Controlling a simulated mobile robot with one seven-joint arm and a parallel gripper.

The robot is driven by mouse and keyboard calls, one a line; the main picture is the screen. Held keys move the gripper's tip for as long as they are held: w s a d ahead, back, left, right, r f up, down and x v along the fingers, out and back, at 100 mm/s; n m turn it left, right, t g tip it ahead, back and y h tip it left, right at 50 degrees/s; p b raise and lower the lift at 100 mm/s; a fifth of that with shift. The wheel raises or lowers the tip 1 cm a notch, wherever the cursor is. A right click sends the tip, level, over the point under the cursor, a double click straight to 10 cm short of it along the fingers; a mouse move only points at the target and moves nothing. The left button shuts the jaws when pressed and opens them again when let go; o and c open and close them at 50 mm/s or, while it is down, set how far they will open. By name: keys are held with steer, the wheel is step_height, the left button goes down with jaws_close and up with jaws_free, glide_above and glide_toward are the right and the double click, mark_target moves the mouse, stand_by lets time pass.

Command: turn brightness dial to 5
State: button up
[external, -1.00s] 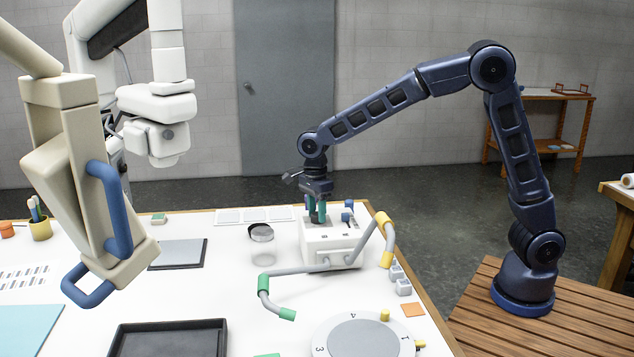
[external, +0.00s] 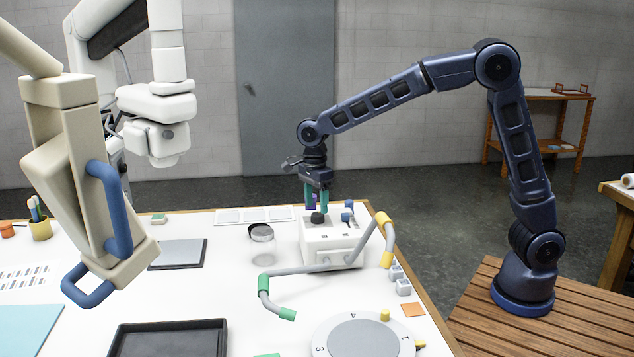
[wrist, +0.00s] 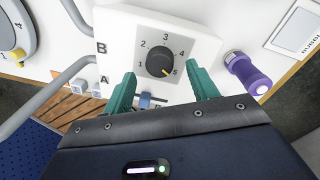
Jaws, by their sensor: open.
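The brightness dial is a black round knob (wrist: 160,63) on the face of a white box (external: 333,240), with the numbers 1 to 5 printed around it. The knob also shows in the external view (external: 318,217) on top of the box. My gripper (external: 317,207) has two green fingers and is open just above the knob, apart from it. In the wrist view my gripper (wrist: 163,76) has its fingers spread on either side below the knob, with nothing between them.
A blue slider (wrist: 146,101) and a purple cylinder (wrist: 247,72) are near the knob. A grey bent handle bar (external: 372,243) with yellow and green grips runs before the box. A clear jar (external: 262,246) stands left of it. A numbered turntable (external: 360,336) lies in front.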

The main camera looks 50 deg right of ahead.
mark_target(316, 212)
step_height(316, 212, up, 8)
steer(key=shift+w+f, duration=0.25)
steer(key=shift+d, duration=0.1)
steer(key=s+d+r+n+t+y, duration=0.1)
steer(key=s+d+r+n, duration=0.2)
steer(key=s+d+n, duration=0.5)
steer(key=s+d+r+n+t, duration=0.15)
steer(key=s+d+r, duration=0.25)
steer(key=s+d, duration=0.5)
steer(key=s+d+f+n+t, duration=0.1)
steer(key=s+d+f+n, duration=0.2)
steer(key=s+d+n, duration=0.3)
steer(key=s+d+f+n+t+h, duration=0.1)
steer(key=s+d+n, duration=0.5)
steer(key=s, duration=0.6)
steer(key=shift+d+f+t, duration=0.35)
steer(key=shift+f+t, duration=0.1)
steer(key=shift+f, duration=0.45)
steer(key=shift+s, duration=0.1)
